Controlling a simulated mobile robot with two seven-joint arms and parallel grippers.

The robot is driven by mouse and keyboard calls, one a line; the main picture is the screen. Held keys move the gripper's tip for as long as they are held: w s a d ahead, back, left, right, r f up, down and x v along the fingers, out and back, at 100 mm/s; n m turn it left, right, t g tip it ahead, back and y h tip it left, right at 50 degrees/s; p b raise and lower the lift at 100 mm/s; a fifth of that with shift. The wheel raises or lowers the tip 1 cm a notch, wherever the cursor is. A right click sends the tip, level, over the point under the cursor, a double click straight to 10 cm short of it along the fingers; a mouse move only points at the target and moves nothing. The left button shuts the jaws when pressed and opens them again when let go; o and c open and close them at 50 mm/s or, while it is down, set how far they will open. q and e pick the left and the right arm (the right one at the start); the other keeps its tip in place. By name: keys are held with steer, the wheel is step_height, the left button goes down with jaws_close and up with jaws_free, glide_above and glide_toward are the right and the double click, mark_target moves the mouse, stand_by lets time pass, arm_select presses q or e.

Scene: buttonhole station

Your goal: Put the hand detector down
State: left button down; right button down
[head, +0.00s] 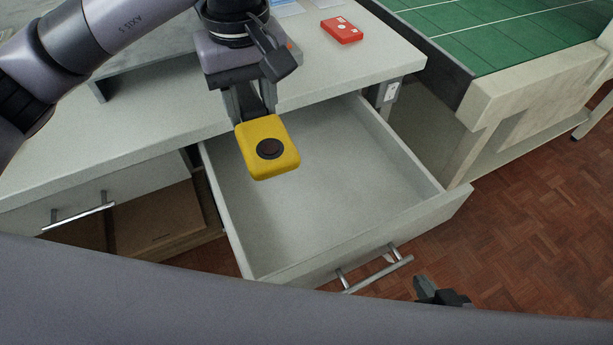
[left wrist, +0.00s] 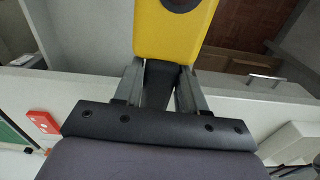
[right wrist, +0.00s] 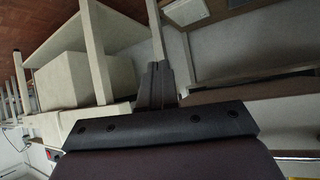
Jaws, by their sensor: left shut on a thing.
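The hand detector is a yellow block with a dark round disc on its face (head: 281,133). My left gripper (head: 256,117) is shut on it and holds it over the open drawer (head: 350,170), near the drawer's left back part. In the left wrist view the yellow detector (left wrist: 172,38) sits between the fingertips. The drawer is pulled out and its visible floor is empty. My right gripper (head: 440,292) shows low in the head view, in front of the drawer. In the right wrist view its fingers (right wrist: 156,75) look close together with nothing between them.
A red box (head: 341,31) lies on the grey counter (head: 130,143) behind the drawer. A shut drawer with a bar handle (head: 79,212) is at left. A green-topped table (head: 500,35) stands at right. The drawer's front handle (head: 378,274) sticks out toward me.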

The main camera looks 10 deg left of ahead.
arm_select(q)
steer(key=shift+d, duration=0.25)
steer(key=shift+s+f+n, duration=0.1)
steer(key=shift+f+n, duration=0.2)
steer(key=shift+f, duration=0.05)
steer(key=b, duration=0.2)
glide_above(271, 197)
step_height(271, 197, down, 15)
steer(key=shift+r, duration=0.1)
step_height(271, 197, down, 4)
steer(key=shift+f, duration=0.1)
steer(key=shift+f, duration=0.1)
steer(key=c, duration=0.6)
jaws_free()
steer(key=shift+c, duration=0.2)
